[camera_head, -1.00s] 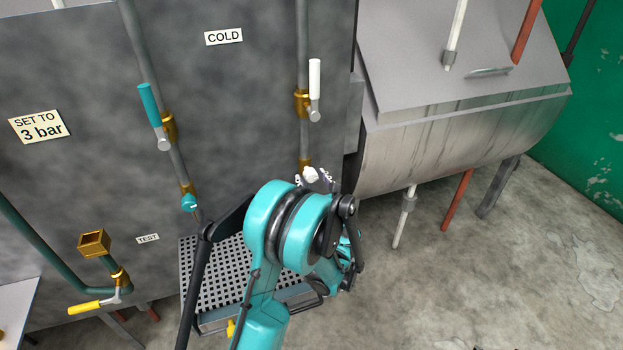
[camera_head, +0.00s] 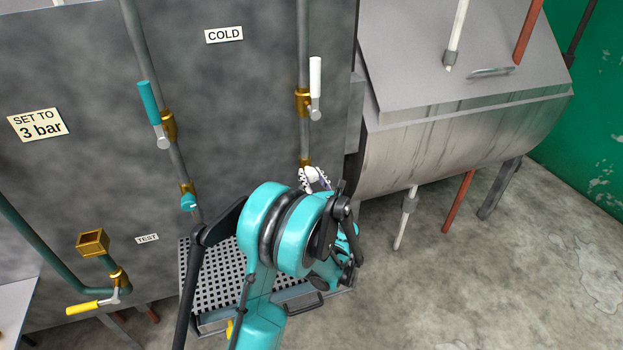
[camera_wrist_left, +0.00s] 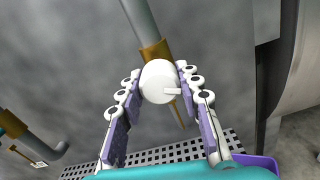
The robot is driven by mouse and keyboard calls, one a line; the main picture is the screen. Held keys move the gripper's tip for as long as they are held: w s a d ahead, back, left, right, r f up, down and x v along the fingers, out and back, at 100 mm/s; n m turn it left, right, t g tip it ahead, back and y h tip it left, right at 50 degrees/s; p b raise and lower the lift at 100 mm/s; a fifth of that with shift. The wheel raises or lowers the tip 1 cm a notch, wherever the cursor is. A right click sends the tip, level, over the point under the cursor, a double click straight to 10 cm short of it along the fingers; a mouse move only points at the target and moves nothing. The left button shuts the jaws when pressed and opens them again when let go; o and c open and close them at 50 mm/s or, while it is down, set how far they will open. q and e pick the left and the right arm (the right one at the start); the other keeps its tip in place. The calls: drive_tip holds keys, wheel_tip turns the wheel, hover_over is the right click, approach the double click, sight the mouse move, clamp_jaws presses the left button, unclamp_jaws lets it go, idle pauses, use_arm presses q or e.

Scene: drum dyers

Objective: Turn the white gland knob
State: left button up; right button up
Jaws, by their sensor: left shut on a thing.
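The white gland knob (camera_wrist_left: 159,82) is a round white disc with a small white bar, at the lower end of a brass fitting (camera_wrist_left: 157,50) on a grey pipe. In the left wrist view it sits between the fingertips of my left gripper (camera_wrist_left: 160,84), which is shut on it from both sides. In the head view the left gripper (camera_head: 314,180) is at the knob below the white-handled valve (camera_head: 315,88), and my arm hides much of it. My right gripper does not show.
A teal lever valve (camera_head: 151,104) and a teal knob (camera_head: 189,201) are on the pipe to the left. A perforated tray (camera_head: 208,270) lies below. A yellow-handled valve (camera_head: 84,308) is at lower left. A metal drum (camera_head: 450,135) stands to the right, with open floor in front.

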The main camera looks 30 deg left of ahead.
use_arm(q)
drive_tip(key=shift+m, duration=1)
drive_tip(key=o, duration=1.2)
drive_tip(key=v, duration=1.2)
